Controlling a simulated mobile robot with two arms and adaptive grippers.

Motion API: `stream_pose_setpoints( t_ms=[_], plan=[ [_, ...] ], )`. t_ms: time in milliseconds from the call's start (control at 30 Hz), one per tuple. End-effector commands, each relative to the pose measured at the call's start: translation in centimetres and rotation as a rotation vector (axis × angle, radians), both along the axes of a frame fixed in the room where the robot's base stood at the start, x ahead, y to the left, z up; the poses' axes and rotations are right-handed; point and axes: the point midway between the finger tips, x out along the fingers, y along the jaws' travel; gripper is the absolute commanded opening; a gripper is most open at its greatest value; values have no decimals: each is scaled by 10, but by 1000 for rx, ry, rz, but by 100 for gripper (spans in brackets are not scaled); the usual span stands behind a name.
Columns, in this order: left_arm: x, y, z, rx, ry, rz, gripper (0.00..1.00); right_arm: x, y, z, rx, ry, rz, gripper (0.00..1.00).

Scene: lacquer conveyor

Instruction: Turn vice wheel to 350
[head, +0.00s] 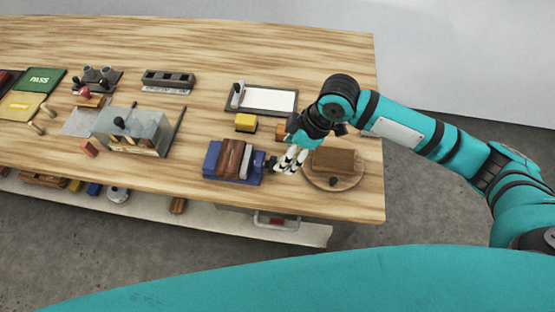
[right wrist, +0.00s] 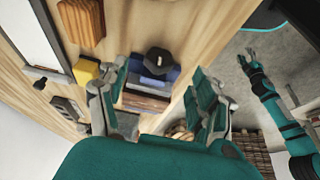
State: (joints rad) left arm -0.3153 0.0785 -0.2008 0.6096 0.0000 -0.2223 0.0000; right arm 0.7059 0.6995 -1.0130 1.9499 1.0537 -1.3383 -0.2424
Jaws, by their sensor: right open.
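The blue vice (head: 212,160) stands near the front edge of the bench and holds a brown and grey block (head: 231,158) between its jaws. Its dark wheel (head: 271,162) is on its right side; in the right wrist view the wheel (right wrist: 159,60) shows as a dark knob with a light mark. My right gripper (head: 290,160) is open beside the wheel; in the right wrist view its fingers (right wrist: 159,78) stand on either side of the wheel, apart from each other. My left gripper (right wrist: 248,60) shows small, over the floor, away from the vice. I cannot read any wheel angle.
A round wooden board (head: 345,182) with a brown block (head: 334,160) lies right of my right gripper. A yellow block (head: 245,122) and a white-faced tray (head: 270,100) lie behind the vice. A metal box (head: 150,125) stands to the left.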

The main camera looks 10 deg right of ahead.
Motion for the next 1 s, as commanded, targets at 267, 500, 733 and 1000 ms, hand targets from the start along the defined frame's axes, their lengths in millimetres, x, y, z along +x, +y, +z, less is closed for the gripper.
stream_pose_setpoints(
  t_ms=[267,500,733,1000],
  plan=[
    [32,-2,8,-5,-50,0,40,6,19,-46,0,1,-1,66],
    [25,-1,9,-2,-37,0,40,7,25,-63,0,-1,2,66],
    [15,1,8,0,-23,0,40,8,25,-63,-1,-1,1,66],
    [15,1,8,0,-23,0,40,8,25,-63,0,-1,1,35]
  ],
)
